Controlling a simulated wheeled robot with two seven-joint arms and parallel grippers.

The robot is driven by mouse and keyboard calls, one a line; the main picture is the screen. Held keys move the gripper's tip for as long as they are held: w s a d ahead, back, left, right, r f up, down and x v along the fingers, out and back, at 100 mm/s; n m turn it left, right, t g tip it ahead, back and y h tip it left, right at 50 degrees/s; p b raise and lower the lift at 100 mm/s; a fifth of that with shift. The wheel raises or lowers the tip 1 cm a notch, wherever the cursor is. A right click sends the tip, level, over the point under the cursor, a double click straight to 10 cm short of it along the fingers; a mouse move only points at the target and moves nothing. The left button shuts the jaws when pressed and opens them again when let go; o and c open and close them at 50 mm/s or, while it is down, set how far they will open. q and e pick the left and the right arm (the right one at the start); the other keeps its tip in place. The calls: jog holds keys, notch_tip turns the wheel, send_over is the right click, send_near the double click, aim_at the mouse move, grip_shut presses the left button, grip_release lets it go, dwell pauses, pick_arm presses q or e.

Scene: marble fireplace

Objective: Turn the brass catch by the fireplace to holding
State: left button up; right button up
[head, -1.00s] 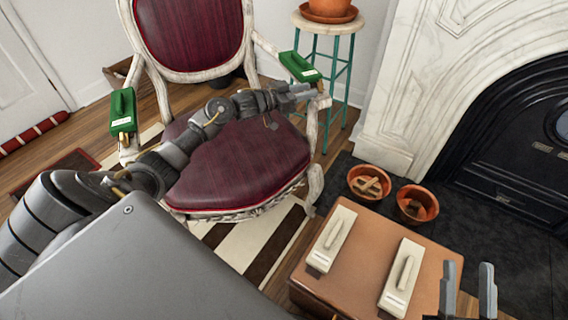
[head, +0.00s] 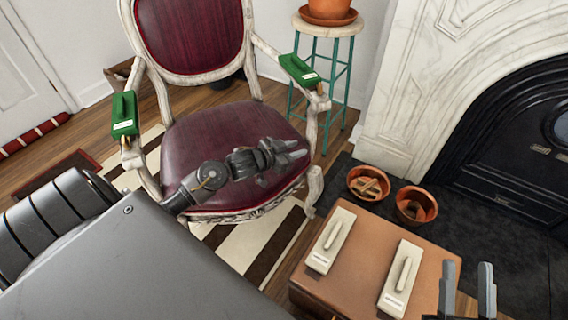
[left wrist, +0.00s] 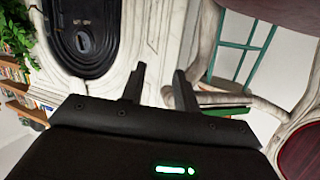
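The black fireplace (head: 510,150) stands at the right in its white marble surround (head: 440,80). Small light fittings show on its front, too small to tell whether one is the brass catch. My left gripper (head: 302,148) is open and empty, over the front of the chair seat, apart from the fireplace. Its fingers (left wrist: 160,72) stand apart in the left wrist view. My right gripper (head: 467,268) is open and empty at the lower right.
An armchair (head: 225,150) carries green handled blocks (head: 124,115) on both arms. A brown box (head: 350,265) bears two cream handled blocks (head: 332,241). Two terracotta bowls (head: 416,205) sit by the hearth. A stool (head: 326,28) with a pot stands behind.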

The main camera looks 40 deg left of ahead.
pick_arm(q)
jog(key=s+d+f+n+g+y, duration=0.1)
jog(key=s+d+f+g+y, duration=0.2)
jog(key=s+f, duration=0.4)
jog(key=s+d, duration=0.1)
jog(key=s, duration=0.3)
jog(key=shift+s+d+f+g, duration=0.25)
jog(key=shift+s+f+g, duration=0.15)
pick_arm(e)
jog(key=shift+r, duration=0.1)
